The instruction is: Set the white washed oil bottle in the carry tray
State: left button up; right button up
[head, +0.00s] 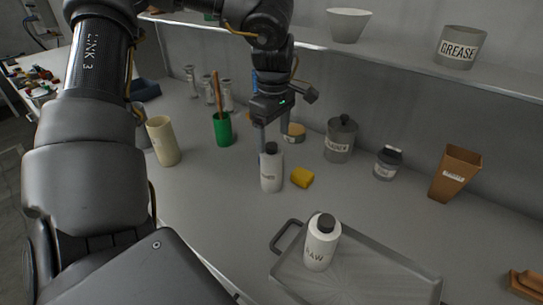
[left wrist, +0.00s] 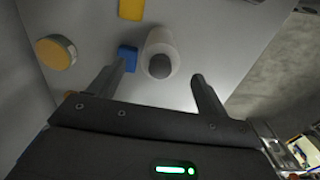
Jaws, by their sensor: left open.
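A white bottle with a dark cap (head: 271,172) stands upright on the bench; its small label is not readable. My left gripper (head: 273,146) points down over it, open, with the fingers near the cap. In the left wrist view the bottle (left wrist: 161,44) shows from above, ahead of the gap between the open fingers (left wrist: 157,82); I see no grip on it. The carry tray (head: 375,283) is grey with a raised handle, at the front right. Another white bottle, labelled RAW (head: 321,246), stands in its left part. My right gripper is not in view.
A yellow block (head: 302,178) lies just right of the bottle. A green cup (head: 222,130), cream cup (head: 163,141), lidded grey jar (head: 340,139), small jar (head: 388,163) and brown container (head: 455,174) stand around. The tray's right part is clear. A shelf holds a GREASE pot (head: 460,47).

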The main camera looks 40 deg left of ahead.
aim_at(272, 145)
pick_arm(q)
jog(key=f, duration=0.2)
jog(key=f+p, duration=0.1)
jog(key=f, duration=0.1)
jog(key=shift+s+a, duration=0.1)
jog(key=shift+a, duration=0.15)
jog(key=shift+f, duration=0.4)
jog(key=c, duration=0.7)
grip_shut()
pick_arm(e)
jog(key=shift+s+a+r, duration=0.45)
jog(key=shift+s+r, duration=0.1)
